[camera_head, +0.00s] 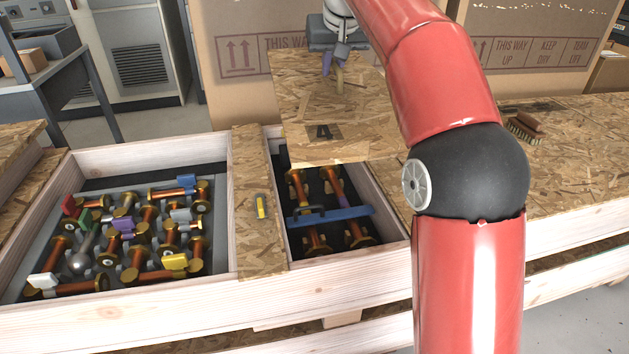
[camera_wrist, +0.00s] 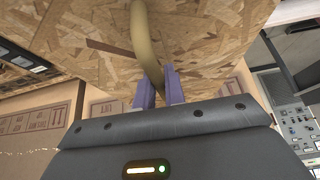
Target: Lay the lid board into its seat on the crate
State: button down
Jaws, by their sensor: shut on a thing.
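The lid board (camera_head: 300,90) is a square of pressed-chip wood with a dark mark near its front edge. It hangs over the back part of the crate's right compartment and hides that part. A beige handle (camera_head: 340,80) stands up from it. My gripper (camera_head: 335,66) is shut on this handle. In the wrist view, its purple fingers (camera_wrist: 160,90) close around the curved handle (camera_wrist: 144,40), and the board (camera_wrist: 210,35) fills the top. The crate (camera_head: 330,283) has pale wooden walls. I cannot tell the exact gap between board and crate.
The left compartment holds several copper spools (camera_head: 140,235) with coloured tags. A chip-board strip (camera_head: 258,190) with a yellow-marked fitting divides the compartments. A blue bar (camera_head: 330,217) crosses spools in the right one. A brush (camera_head: 526,125) lies at right. Cardboard boxes (camera_head: 240,90) stand behind.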

jog(key=shift+s+a+f+b, duration=0.2)
jog(key=shift+a+b, duration=0.05)
jog(key=shift+a, duration=0.3)
jog(key=shift+s+a+f+b, duration=0.2)
jog(key=shift+a, duration=0.35)
notch_tip(320, 180, down, 19)
jog(key=b, duration=0.6)
jog(key=shift+b, duration=0.4)
jog(key=shift+f+b, duration=0.35)
jog(key=shift+f, duration=0.25)
jog(key=c, duration=1.5)
grip_release()
